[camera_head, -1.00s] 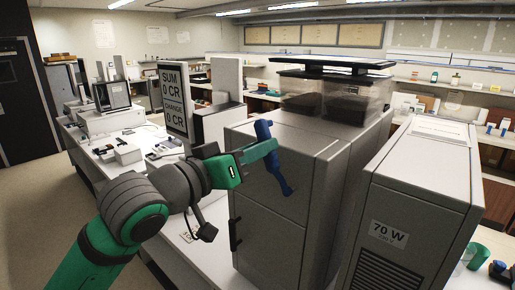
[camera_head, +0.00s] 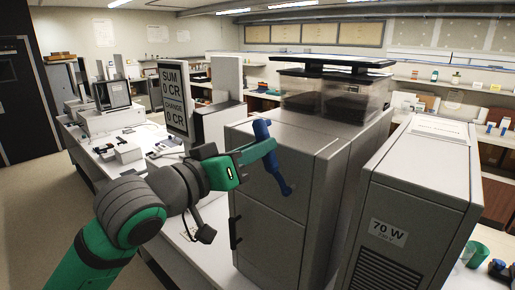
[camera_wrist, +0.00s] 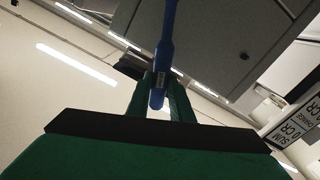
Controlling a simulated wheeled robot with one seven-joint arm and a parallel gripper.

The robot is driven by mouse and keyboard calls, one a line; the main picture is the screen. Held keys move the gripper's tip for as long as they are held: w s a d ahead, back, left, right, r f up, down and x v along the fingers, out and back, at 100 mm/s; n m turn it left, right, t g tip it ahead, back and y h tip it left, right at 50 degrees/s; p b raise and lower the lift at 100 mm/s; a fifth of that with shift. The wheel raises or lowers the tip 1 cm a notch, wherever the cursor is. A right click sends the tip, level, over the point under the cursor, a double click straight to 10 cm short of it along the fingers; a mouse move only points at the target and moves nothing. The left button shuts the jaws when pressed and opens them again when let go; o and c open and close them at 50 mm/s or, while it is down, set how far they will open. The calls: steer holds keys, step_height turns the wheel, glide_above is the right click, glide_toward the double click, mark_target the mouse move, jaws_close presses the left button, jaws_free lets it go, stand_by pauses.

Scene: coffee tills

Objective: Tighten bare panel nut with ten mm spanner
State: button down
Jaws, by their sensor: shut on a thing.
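My gripper (camera_head: 258,151) is shut on a blue spanner (camera_head: 276,172) in front of the grey cabinet of the coffee machine (camera_head: 262,205). The spanner hangs tilted, its upper end just above the fingers and its lower end down and to the right. In the wrist view the spanner (camera_wrist: 167,45) runs from between the green fingers (camera_wrist: 164,101) toward the top edge, and its far end is out of frame. A small label shows on its handle.
A grey unit marked 70 W (camera_head: 389,232) stands close at the right. A sign reading SUM and CHANGE (camera_head: 174,103) stands behind my arm. Clear bean hoppers (camera_head: 330,95) top the machine. A green cup (camera_head: 475,254) is at the lower right.

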steer(key=shift+d, duration=0.15)
steer(key=shift+w+d, duration=0.35)
steer(key=shift+w, duration=0.05)
stand_by(0.4)
steer(key=shift+w, duration=0.15)
steer(key=shift+s+a, duration=0.4)
steer(key=shift+s, duration=0.15)
stand_by(0.5)
